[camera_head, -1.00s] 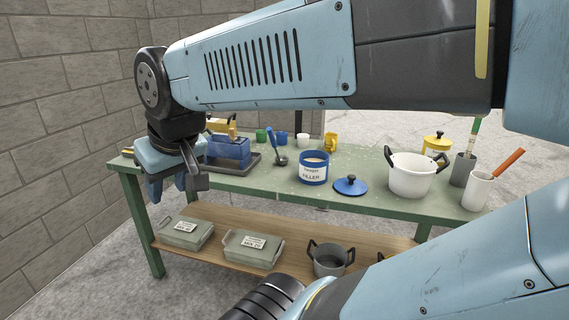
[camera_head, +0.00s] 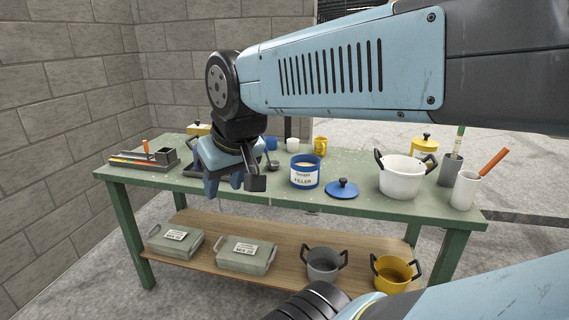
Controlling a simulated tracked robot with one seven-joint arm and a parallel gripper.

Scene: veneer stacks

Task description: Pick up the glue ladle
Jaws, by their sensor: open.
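The ladle (camera_head: 273,166) lies on the green workbench (camera_head: 330,203), left of the blue filler pot. Only its dark bowl shows clearly; its handle is hidden behind my gripper. My gripper (camera_head: 224,184) points down, open and empty, in front of the bench's left-middle part. It appears just left of the ladle bowl and nearer the camera. I cannot tell its exact height over the bench or whether it touches anything.
The filler pot (camera_head: 305,172), a blue lid (camera_head: 342,188) and a white pot (camera_head: 402,178) stand to the right. A tool tray (camera_head: 143,163) is at the left. A dark tray (camera_head: 190,171) is partly behind my gripper. Boxes (camera_head: 246,256) and pots (camera_head: 324,263) fill the lower shelf.

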